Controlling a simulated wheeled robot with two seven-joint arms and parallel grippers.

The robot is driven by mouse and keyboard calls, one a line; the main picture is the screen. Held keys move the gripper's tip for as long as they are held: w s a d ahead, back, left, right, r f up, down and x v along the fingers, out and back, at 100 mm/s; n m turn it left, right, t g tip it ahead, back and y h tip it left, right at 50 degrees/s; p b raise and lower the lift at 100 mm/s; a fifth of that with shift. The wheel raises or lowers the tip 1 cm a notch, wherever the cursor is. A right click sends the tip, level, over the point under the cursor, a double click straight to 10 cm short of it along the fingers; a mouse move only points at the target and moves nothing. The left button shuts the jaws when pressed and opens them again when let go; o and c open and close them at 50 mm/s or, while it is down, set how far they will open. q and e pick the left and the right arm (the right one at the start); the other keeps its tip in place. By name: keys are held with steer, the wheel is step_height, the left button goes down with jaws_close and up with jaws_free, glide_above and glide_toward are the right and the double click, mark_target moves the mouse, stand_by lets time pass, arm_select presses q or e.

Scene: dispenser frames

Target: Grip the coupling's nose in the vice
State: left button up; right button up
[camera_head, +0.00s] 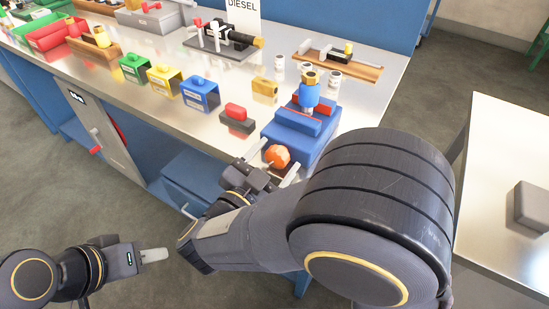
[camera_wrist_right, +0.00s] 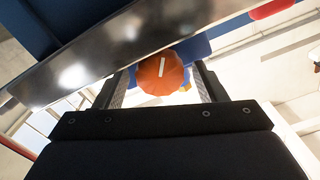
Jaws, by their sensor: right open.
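The blue vice (camera_head: 287,146) stands at the bench's front right corner, with red strips at its jaws. The coupling (camera_head: 308,95), blue with a brass top, stands upright at the jaws. Its lower end is hidden, so I cannot tell how tightly it is held. An orange knob (camera_head: 278,156) is on the vice's front; in the right wrist view the knob (camera_wrist_right: 161,73) shows a white line. My right gripper (camera_head: 272,168) is open, with its fingers on either side of the knob; contact is unclear. My left gripper (camera_head: 153,255) is low, away from the bench.
A red and dark block (camera_head: 237,118) lies left of the vice. Yellow (camera_head: 164,78) and blue (camera_head: 201,95) holders line the front edge. Small white-capped cylinders (camera_head: 335,79) and a wooden rack (camera_head: 350,66) stand behind the vice. Another table (camera_head: 500,190) is at right.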

steer(key=v, duration=0.7)
steer(key=shift+s+a, duration=0.2)
steer(key=shift+s, duration=0.05)
